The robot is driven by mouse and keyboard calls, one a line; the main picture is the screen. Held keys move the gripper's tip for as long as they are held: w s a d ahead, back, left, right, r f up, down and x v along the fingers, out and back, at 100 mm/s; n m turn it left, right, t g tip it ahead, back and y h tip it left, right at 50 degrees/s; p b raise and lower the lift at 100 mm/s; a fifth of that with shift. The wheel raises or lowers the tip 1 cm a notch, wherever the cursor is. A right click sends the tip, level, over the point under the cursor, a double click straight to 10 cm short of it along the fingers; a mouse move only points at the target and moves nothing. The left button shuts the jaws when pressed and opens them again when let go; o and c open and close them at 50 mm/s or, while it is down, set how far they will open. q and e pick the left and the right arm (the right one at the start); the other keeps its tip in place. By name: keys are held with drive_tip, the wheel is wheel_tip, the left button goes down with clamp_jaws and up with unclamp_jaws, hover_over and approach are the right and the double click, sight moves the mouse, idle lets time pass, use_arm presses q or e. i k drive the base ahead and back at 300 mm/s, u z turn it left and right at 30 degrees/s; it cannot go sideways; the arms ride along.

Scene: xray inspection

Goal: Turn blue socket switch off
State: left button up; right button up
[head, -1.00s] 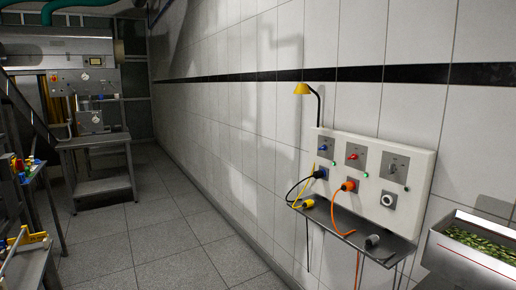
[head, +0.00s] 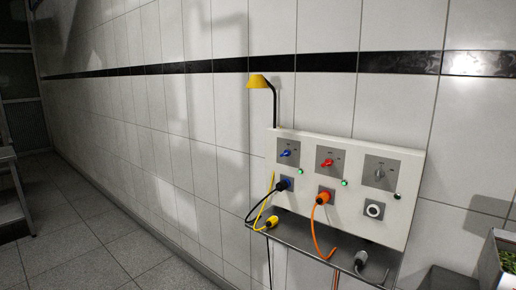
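A white socket panel (head: 345,212) is fixed to the tiled wall, right of the middle. Its blue switch (head: 286,153) is at the upper left of the panel, on a grey plate. Below it is a blue socket (head: 284,184) with a plug in it. A green light (head: 300,171) glows beside the blue switch. A red switch (head: 328,162) is in the middle and a grey switch (head: 379,174) at the right. Neither of my grippers shows in the head view.
A metal shelf (head: 330,252) juts out under the panel, with a yellow plug (head: 271,222) and a grey plug (head: 361,258) there. An orange cable (head: 313,235) hangs from the middle socket. A yellow lamp (head: 258,82) stands above. A metal bin (head: 490,264) is at lower right. The left floor is clear.

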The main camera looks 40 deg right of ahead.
sight(286, 153)
drive_tip(key=i, duration=2.6)
drive_tip(key=z, duration=0.45)
